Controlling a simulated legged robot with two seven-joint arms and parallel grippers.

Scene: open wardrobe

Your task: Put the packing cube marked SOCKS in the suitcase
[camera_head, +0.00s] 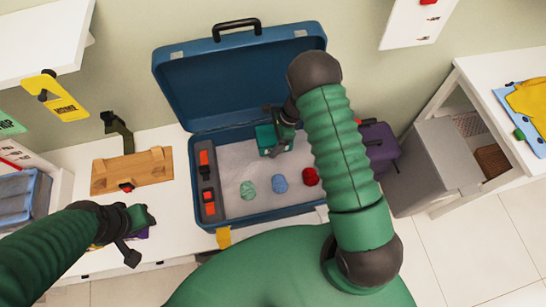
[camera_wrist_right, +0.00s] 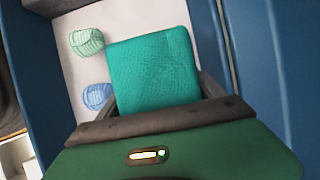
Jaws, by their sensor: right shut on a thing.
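A blue suitcase (camera_head: 176,90) stands open on the white surface, with its lid up at the back. A teal packing cube (camera_head: 266,137) is at my right gripper (camera_head: 276,127), over the suitcase's back middle. In the right wrist view the teal cube (camera_wrist_right: 153,70) sits between the fingers of my right gripper (camera_wrist_right: 155,100), which is shut on it. No marking is readable on the cube's visible face. I cannot tell whether the cube touches the suitcase floor. My left gripper (camera_head: 138,232) is at the lower left, away from the suitcase; its opening is unclear.
A wooden board (camera_head: 132,171) lies left, and a purple bag (camera_head: 379,146) stands right.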

